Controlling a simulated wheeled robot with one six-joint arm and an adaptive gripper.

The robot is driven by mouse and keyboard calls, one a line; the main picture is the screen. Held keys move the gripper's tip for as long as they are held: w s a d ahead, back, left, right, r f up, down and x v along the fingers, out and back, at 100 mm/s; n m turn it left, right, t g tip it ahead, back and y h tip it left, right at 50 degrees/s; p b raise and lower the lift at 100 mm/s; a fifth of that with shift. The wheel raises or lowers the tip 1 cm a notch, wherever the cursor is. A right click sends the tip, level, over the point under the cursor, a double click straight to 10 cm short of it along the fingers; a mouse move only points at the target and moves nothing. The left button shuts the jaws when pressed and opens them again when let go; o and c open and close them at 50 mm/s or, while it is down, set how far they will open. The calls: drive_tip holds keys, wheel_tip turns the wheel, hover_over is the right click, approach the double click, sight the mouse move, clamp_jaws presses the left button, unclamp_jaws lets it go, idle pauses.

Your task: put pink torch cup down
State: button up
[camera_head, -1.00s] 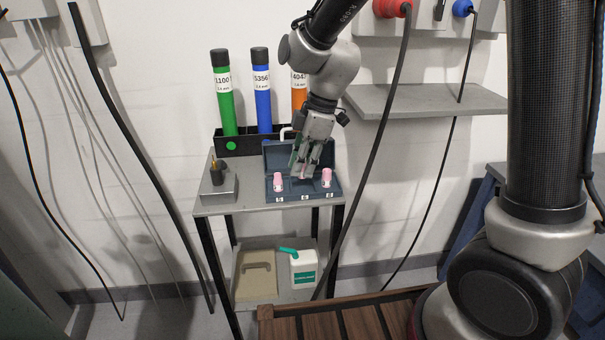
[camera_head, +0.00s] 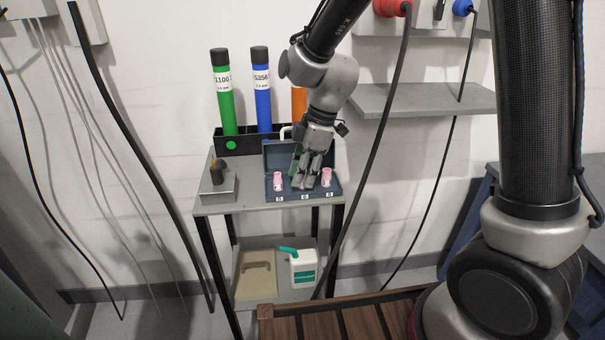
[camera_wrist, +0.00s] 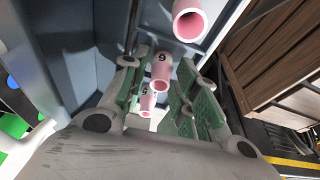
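Three pink torch cups stand in a row in the open dark blue case (camera_head: 283,200). The left cup (camera_head: 278,181) and the right cup (camera_head: 326,177) show clearly in the head view. The middle cup is hidden there by my gripper (camera_head: 304,184), which is lowered into the case. In the wrist view the middle cup (camera_wrist: 161,74) lies between the green-padded fingers of my gripper (camera_wrist: 165,70). I cannot tell whether the pads press on it. A nearer cup (camera_wrist: 188,20) and a farther cup (camera_wrist: 147,103) are outside the fingers.
The case rests on a grey cart top (camera_head: 240,208). A metal block with a dark holder (camera_head: 219,186) stands left of it. Green (camera_head: 224,95) and blue (camera_head: 262,90) tubes stand in a black rack behind. A wall shelf (camera_head: 425,100) is at the right.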

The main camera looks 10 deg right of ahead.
drive_tip(key=v, duration=1.2)
drive_tip(key=s+d+r+m+t+h, duration=0.1)
drive_tip(key=s+d+r+m+t, duration=0.1)
drive_tip(key=s+d+m, duration=0.7)
drive_tip(key=s+d+r+m+t+h, duration=0.2)
drive_tip(key=s+d+m, duration=0.7)
drive_tip(key=d, duration=0.6)
drive_tip(key=shift+s+d+r+m, duration=0.3)
drive_tip(key=shift+s+d+r, duration=0.1)
drive_tip(key=shift+r, duration=0.3)
